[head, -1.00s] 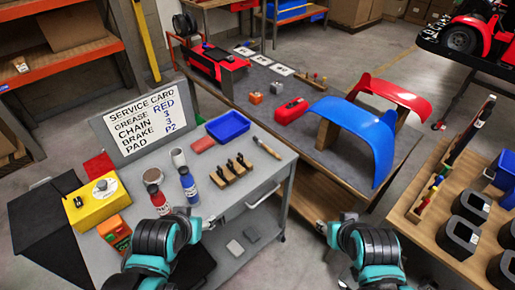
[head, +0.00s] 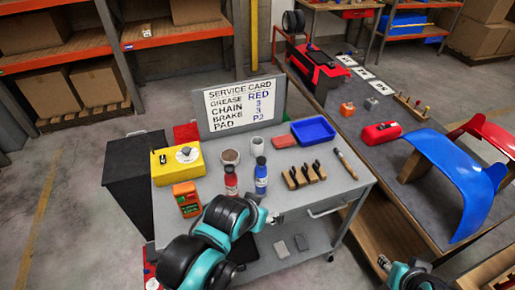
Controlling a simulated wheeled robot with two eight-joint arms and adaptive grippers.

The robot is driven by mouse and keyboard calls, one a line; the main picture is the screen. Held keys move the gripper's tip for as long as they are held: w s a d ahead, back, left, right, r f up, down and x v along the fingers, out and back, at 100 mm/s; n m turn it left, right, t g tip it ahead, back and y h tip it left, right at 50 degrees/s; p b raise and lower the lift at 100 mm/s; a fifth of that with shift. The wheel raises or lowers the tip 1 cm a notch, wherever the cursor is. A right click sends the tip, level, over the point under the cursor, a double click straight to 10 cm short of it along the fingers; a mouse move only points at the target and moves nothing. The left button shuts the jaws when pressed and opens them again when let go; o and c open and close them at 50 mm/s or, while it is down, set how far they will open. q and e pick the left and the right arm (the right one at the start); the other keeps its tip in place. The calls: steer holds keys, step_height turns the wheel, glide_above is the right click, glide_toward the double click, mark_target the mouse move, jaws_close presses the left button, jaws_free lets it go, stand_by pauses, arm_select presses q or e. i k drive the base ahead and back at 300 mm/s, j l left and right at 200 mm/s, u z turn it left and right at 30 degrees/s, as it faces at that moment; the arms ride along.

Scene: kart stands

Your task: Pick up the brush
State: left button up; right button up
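The brush (head: 345,164) lies at the right end of the grey cart's top (head: 332,190), with a wooden handle and a dark end. Nothing touches it. My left arm reaches over the cart's front edge, left of the brush; its gripper (head: 274,217) is small and mostly hidden by the wrist, so its fingers cannot be made out. My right gripper (head: 383,263) is low at the right, in front of the cart and well short of the brush. It is too small to tell open from shut.
A wooden block with dark clips (head: 304,176) stands left of the brush, with a blue tray (head: 313,131) behind. Red (head: 231,181) and blue (head: 261,177) bottles stand near my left arm. A service card (head: 241,106) stands at the back. A workbench (head: 378,161) is at the right.

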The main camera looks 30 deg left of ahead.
mark_target(336, 150)
steer(key=i+l+z, duration=0.25)
steer(key=z, duration=0.15)
steer(key=i+l+z, duration=0.35)
steer(key=k+j, duration=0.05)
